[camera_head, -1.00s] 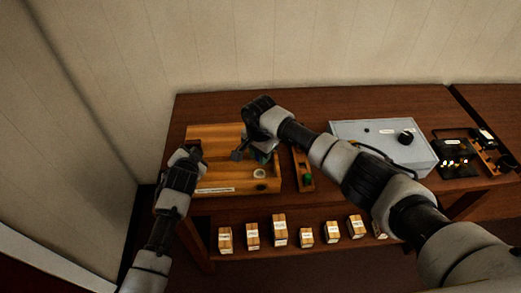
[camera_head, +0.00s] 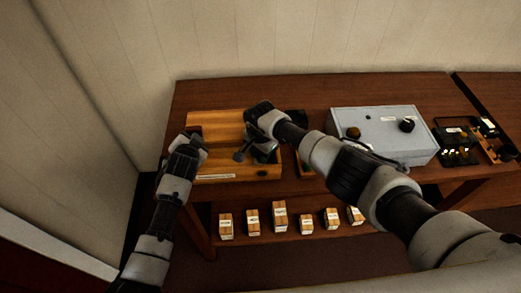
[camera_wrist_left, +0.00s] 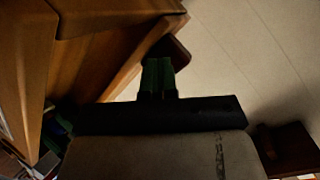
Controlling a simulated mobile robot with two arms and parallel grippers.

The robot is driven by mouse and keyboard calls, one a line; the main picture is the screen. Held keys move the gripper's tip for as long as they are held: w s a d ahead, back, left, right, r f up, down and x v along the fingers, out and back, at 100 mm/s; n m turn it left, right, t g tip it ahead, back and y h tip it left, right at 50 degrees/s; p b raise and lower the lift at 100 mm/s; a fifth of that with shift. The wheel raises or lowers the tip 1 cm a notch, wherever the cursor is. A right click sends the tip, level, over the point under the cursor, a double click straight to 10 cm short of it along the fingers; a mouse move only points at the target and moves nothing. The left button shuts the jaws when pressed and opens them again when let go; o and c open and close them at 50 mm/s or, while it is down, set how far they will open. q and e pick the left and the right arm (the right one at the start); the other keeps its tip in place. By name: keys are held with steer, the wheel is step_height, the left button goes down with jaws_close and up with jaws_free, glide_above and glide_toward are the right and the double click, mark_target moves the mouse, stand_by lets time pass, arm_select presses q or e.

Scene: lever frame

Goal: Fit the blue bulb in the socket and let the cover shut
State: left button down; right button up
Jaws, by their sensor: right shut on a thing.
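The wooden lever frame (camera_head: 212,122) stands at the left of the table, its label on the front edge. My right gripper (camera_head: 262,155) is over its right part, shut on what looks like the blue bulb, mostly hidden by the fingers. The socket is hidden under this gripper. My left gripper (camera_head: 196,143) is at the frame's left side. In the left wrist view its green fingers (camera_wrist_left: 157,75) are together, against or just before a dark brown wooden part (camera_wrist_left: 176,50); contact is unclear. A small blue patch (camera_wrist_left: 60,122) shows at the lower left there.
A grey box (camera_head: 375,122) with knobs stands to the right, and dark racks with small parts (camera_head: 458,145) beyond it. Several small labelled wooden blocks (camera_head: 279,215) stand on a lower shelf. My right arm passes over the table's middle.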

steer(key=shift+f, duration=0.15)
steer(key=o, duration=1)
steer(key=shift+w+r, duration=0.1)
steer(key=shift+r, duration=0.3)
step_height(320, 180, up, 11)
steer(key=shift+s+r, duration=0.15)
steer(key=shift+s, duration=0.05)
